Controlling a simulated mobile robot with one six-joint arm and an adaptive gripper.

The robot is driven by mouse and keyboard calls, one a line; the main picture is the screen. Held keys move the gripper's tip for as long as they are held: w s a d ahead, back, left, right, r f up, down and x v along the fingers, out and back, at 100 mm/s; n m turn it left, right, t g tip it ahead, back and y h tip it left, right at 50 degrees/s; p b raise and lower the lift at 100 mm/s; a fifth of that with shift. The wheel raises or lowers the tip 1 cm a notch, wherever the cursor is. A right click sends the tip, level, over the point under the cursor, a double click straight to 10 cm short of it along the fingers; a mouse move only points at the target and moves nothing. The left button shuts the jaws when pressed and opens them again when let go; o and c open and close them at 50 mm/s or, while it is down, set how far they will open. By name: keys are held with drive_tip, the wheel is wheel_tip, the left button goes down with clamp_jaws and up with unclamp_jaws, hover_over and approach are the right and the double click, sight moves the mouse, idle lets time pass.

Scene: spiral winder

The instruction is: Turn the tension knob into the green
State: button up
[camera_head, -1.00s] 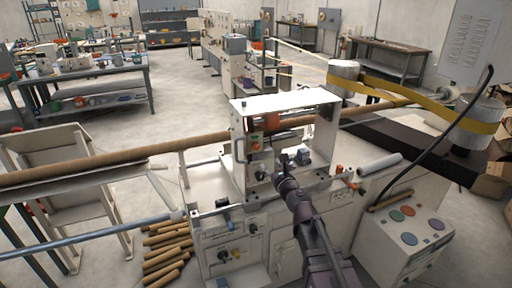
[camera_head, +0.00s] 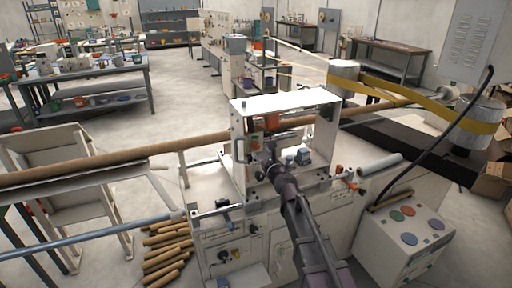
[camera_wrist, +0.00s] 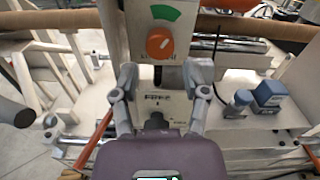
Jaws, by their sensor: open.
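The tension knob is a round orange knob (camera_wrist: 159,43) on the pale upright panel of the winder, near the top middle of the wrist view. A green arc (camera_wrist: 167,13) is marked on the panel just above it. Which way the knob points is too small to tell. In the head view my gripper (camera_head: 268,165) is in front of the panel, low beside the knob; contact does not show.
A brown tube (camera_head: 205,143) runs across behind the panel. A blue-grey block (camera_wrist: 270,94) stands on the machine bed to the right of my gripper. The white top plate (camera_head: 285,101) overhangs the panel. A yellow band (camera_head: 400,96) spans the back right.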

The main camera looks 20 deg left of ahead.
sight(257, 147)
drive_tip(key=shift+x, duration=3)
clamp_jaws()
